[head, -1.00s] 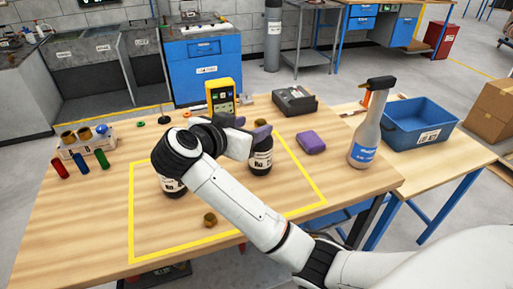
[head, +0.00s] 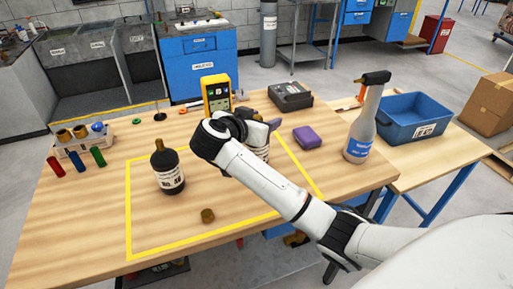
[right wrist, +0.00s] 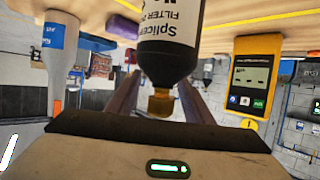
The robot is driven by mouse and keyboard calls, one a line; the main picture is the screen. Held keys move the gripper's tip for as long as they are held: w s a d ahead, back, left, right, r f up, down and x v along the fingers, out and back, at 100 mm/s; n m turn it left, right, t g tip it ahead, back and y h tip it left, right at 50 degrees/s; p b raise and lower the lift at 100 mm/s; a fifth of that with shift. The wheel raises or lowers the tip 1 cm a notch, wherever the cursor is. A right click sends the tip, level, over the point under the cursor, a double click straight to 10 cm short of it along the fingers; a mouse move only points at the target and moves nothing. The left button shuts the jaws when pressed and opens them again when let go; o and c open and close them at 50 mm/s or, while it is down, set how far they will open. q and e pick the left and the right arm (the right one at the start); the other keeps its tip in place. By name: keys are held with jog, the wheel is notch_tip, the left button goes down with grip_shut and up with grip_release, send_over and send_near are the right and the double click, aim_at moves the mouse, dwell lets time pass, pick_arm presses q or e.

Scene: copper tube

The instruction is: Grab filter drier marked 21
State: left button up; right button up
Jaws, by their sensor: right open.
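A black filter drier with a white label and brass neck (head: 168,170) stands upright at the left inside the yellow outline; its number is too small to read surely. A second dark filter drier (head: 262,153) stands further right, mostly hidden behind my right gripper (head: 258,130). In the right wrist view, which is upside down, this drier (right wrist: 168,50) shows a "FILTER" label with its number cut off. My right gripper (right wrist: 160,98) is open, with its fingers on either side of the drier's neck end. I cannot tell whether they touch it. My left gripper is not in view.
A small brass fitting (head: 207,215) lies near the front of the outline. A yellow meter (head: 216,95), black device (head: 290,96), purple block (head: 307,137) and spray bottle (head: 364,125) stand around. A rack (head: 75,148) is left; a blue bin (head: 412,128) is right.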

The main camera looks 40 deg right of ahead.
grip_shut()
dwell(1.2)
jog(key=shift+r, duration=0.1)
